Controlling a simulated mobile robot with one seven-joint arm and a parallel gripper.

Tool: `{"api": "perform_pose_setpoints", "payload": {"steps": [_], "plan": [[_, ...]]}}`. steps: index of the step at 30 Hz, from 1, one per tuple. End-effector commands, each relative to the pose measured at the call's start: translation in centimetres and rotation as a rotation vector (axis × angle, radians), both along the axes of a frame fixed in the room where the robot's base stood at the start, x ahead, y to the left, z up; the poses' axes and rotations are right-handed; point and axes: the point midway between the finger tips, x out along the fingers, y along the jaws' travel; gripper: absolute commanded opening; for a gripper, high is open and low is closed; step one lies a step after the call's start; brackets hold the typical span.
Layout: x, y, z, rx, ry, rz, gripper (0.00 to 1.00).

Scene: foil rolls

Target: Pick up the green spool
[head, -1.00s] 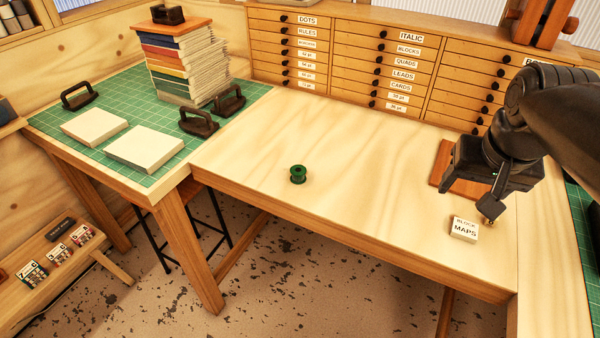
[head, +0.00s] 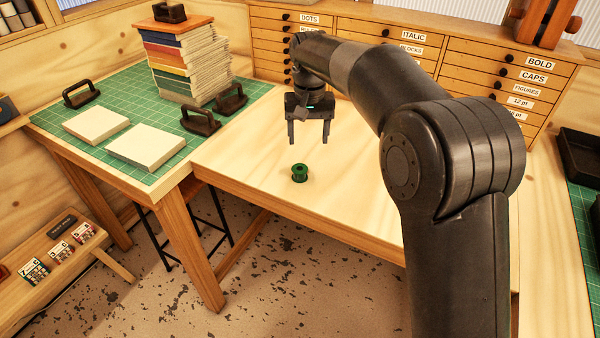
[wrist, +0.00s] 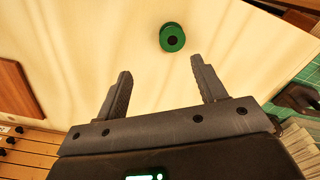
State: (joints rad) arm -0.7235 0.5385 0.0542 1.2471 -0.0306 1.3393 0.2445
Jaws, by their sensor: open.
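The green spool (head: 299,173) stands upright on the bare wooden tabletop (head: 250,160), near its front edge. In the wrist view the spool (wrist: 172,37) shows from above, beyond the fingertips and right of the midline between them. My gripper (head: 309,140) is open and empty, pointing down above the table. It is a little behind the spool in the head view and apart from it. In the wrist view both fingers (wrist: 160,75) are spread wide with nothing between them.
A green cutting mat (head: 60,120) at the left holds white blocks (head: 145,148), dark handled tools (head: 200,121) and a tall stack of paper (head: 190,62). Labelled drawers (head: 500,75) line the back. My arm hides the table's right part. The wood around the spool is clear.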

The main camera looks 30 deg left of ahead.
Motion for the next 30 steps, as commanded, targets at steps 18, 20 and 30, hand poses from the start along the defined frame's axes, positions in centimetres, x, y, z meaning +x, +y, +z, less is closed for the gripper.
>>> {"api": "perform_pose_setpoints", "payload": {"steps": [18,20,30], "plan": [[-0.4,2.2,-6.9,-0.011,0.014,0.018,0.64],[-0.4,2.2,-7.3,-0.012,0.015,0.018,0.64],[-0.4,2.2,-11.8,-0.012,0.015,0.018,0.64]]}}
